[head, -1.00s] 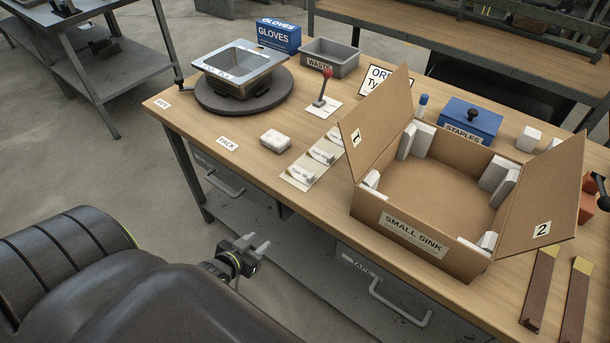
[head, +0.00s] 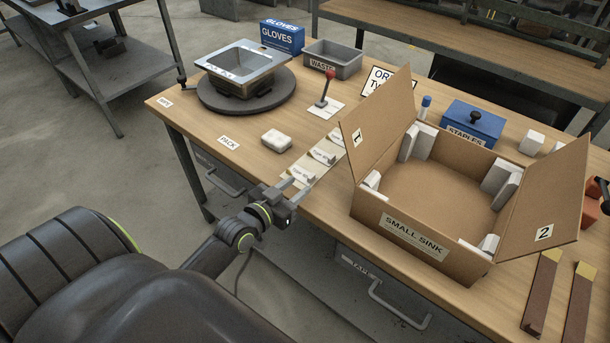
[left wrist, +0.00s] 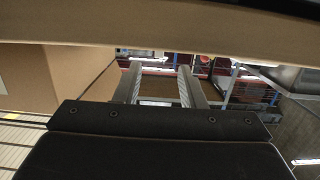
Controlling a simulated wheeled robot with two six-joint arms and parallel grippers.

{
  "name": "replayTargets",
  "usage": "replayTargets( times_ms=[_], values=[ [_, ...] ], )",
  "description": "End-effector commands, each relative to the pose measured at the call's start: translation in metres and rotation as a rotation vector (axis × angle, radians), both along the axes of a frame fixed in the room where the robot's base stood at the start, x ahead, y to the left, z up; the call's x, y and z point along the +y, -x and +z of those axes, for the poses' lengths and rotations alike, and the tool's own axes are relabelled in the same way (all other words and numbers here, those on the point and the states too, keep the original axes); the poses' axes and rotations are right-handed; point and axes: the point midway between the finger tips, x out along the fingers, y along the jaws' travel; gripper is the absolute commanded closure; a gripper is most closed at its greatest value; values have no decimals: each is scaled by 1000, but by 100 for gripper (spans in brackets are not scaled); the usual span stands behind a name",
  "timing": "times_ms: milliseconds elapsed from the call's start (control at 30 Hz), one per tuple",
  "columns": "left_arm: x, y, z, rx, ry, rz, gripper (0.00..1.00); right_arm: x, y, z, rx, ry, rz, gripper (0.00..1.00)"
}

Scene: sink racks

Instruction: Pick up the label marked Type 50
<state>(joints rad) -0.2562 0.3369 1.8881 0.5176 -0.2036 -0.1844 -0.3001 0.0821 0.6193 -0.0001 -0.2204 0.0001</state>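Several small white labels stand in a row on a pale strip (head: 311,163) on the table, left of the cardboard box. The front label (head: 301,174) is partly hidden by my left gripper; a middle label (head: 323,157) and a back label (head: 337,139) show behind it. Their print is too small to read, so I cannot tell which is Type 50. My left gripper (head: 291,191) is at the table's front edge, just in front of the front label. In the left wrist view its two fingers (left wrist: 160,82) are apart with nothing between them. My right gripper is not in view.
The open cardboard box (head: 415,232) marked SMALL SINK stands right of the labels, its flap near them. A white block (head: 277,140) lies to their left. Behind are a red-knobbed lever (head: 325,88) and a metal sink (head: 240,69) on a dark turntable.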

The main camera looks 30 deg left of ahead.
Motion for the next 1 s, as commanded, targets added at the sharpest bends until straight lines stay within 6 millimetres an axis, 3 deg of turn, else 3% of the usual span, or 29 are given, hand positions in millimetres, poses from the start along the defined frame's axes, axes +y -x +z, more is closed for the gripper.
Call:
replayTargets(
  times_ms=[100, 367, 700, 1000],
  values=[
    [-2, -20, -2, -1, 1, 0, 64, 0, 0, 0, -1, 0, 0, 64],
    [-3, -37, -6, 1, -1, 0, 64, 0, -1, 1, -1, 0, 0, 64],
    [-8, -80, -11, 0, 0, 0, 64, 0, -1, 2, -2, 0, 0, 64],
    [-8, -86, -13, 1, -2, -1, 64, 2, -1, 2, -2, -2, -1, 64]
  ],
)
